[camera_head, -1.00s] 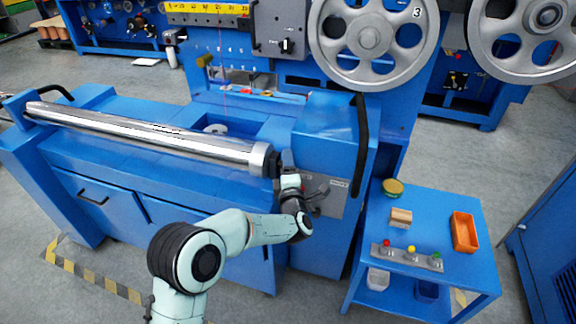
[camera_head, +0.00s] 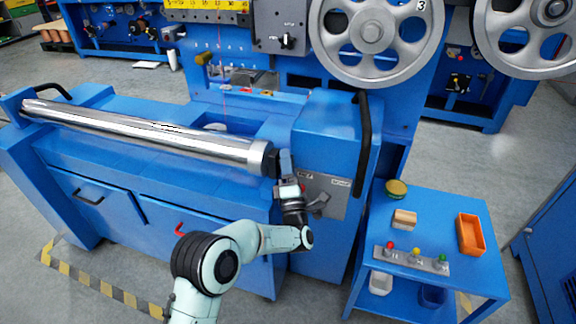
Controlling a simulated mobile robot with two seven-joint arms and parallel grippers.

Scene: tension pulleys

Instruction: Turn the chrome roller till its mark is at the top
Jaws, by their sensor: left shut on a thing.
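The chrome roller (camera_head: 140,133) lies along the top of the blue machine, sloping from upper left to its dark right end. My left gripper (camera_head: 284,164) is at that right end, shut on the roller's dark end piece; the fingertips are small and partly hidden. A thin dark line shows on the upper side of the roller, but I cannot tell whether it is the mark or a reflection. My right gripper is not in view.
The blue machine body (camera_head: 90,165) has a black upright handle (camera_head: 363,145) right of my gripper. A blue cart (camera_head: 450,215) at the right carries an orange tray (camera_head: 471,234) and a button box (camera_head: 411,260). Large grey pulleys (camera_head: 372,32) stand behind.

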